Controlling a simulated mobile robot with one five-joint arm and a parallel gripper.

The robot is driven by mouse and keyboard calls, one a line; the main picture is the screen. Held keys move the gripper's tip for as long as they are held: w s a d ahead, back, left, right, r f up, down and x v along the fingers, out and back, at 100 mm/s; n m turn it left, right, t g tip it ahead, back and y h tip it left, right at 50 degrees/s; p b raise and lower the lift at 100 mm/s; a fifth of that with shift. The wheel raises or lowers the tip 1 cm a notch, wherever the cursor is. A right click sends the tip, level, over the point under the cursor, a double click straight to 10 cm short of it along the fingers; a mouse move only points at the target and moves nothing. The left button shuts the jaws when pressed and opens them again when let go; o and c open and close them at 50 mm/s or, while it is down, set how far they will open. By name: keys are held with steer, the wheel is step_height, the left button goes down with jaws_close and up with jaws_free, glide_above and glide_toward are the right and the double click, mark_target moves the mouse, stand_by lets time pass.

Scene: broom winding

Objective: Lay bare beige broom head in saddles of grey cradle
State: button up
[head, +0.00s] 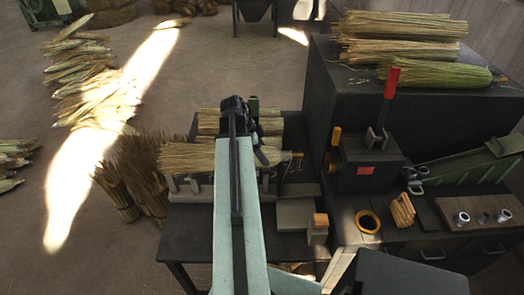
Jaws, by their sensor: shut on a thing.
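A beige broom head (187,157) of straw lies crosswise, its straw end to the left and a thin stem to the right of my arm. It is at the grey cradle (193,187), whose low uprights show just in front of and below the straw. I cannot tell whether it rests in the saddles or hangs just above them. My gripper (262,157) is over the broom head's right part and shut on it. My pale green arm hides the broom head's middle, part of the cradle and most of the jaws.
More straw bundles (208,122) lie behind on the dark table. A grey block (295,214) and a wooden-topped block (318,228) stand at front right. A dark machine with a red lever (390,82) and an orange ring (367,221) are farther right. Upright brown bundles (130,175) stand left.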

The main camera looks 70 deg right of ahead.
steer(key=shift+f+b, duration=1.55)
steer(key=shift+f, duration=0.4)
steer(key=shift+s+d+r, duration=0.1)
steer(key=shift+s+d, duration=0.05)
steer(key=o, duration=1.8)
steer(key=shift+o, duration=0.2)
